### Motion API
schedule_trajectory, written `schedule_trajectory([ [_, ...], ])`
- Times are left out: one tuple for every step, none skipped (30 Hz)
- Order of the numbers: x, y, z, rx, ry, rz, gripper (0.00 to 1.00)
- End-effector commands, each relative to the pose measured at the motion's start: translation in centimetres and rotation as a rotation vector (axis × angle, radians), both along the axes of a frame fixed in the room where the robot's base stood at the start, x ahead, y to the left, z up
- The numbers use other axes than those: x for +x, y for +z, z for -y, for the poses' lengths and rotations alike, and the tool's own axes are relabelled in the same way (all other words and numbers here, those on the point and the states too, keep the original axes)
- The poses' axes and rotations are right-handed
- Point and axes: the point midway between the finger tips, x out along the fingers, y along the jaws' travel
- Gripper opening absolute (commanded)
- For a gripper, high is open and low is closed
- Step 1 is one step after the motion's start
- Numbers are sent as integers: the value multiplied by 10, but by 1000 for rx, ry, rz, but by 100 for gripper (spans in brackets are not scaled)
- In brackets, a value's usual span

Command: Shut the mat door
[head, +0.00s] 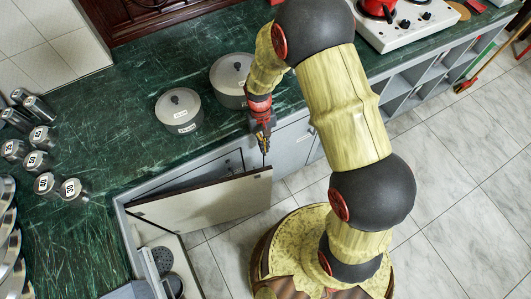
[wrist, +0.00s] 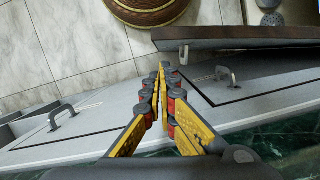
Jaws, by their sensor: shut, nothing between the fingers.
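The mat door is most likely the open cabinet door (head: 215,200) below the counter's front edge in the head view. It stands swung out, its pale face and dark top edge showing. In the wrist view its dark edge (wrist: 240,38) runs across the upper right. My gripper (head: 265,148) points down by the counter front, close to the door's free right end. In the wrist view my gripper (wrist: 161,68) has its fingertips together with nothing between them, near the door's left end. I cannot tell whether the fingers touch the door.
The green counter (head: 110,130) carries two lidded pots, one of them a grey pot (head: 180,111), and several metal canisters. An open compartment left of the door holds a dark round strainer (head: 162,259). Grey cabinet fronts (head: 291,146) with handles line the counter.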

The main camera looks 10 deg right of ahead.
Motion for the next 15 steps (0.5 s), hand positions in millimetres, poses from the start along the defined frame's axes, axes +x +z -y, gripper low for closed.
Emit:
schedule_trajectory([
  [-3,-9,0,0,0,-2,0],
  [-4,-14,0,0,0,-2,0],
  [-6,-20,1,0,0,-3,0],
  [-7,-26,1,0,0,-4,0],
  [-9,-32,1,-1,0,-4,0],
  [-11,-39,1,-1,0,-4,0],
  [-12,-44,1,-1,0,-4,0],
  [-13,-49,1,-1,0,-3,0],
  [-14,-55,1,0,0,-2,0],
  [-15,-60,1,0,0,-2,0],
  [-17,-64,1,-1,0,-2,0],
  [-18,-69,2,-1,0,-2,0],
  [-19,-73,2,0,0,-2,0],
  [-20,-76,2,-1,0,-2,0],
  [-21,-80,2,-1,0,-2,0],
])
